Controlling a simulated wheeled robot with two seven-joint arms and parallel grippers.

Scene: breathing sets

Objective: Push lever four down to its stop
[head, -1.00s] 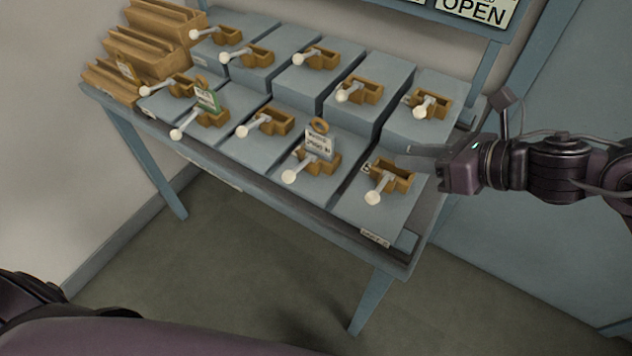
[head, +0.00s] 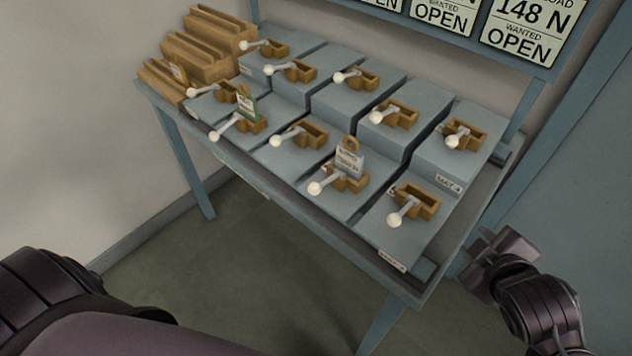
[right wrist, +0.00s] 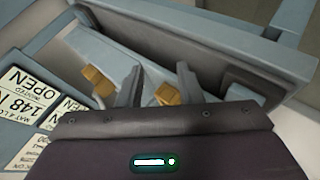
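Levers with white ball ends and brown housings stand in two stepped rows on a grey-blue bench (head: 290,205). I cannot read which is lever four. The back row includes levers at its right end (head: 452,140) and beside that (head: 376,117). The front row includes a lever at its right end (head: 394,219) and one with a white tag (head: 315,187). My right gripper (head: 503,250) is off the bench's right edge, apart from every lever. In the right wrist view its two fingers (right wrist: 160,88) stand apart, with no lever held. My left gripper is out of view.
Brown grooved blocks (head: 205,45) stand at the bench's back left. A green tag (head: 247,107) hangs on a front lever. Signs reading OPEN (head: 522,30) hang above the bench. Floor (head: 240,270) before the bench is clear.

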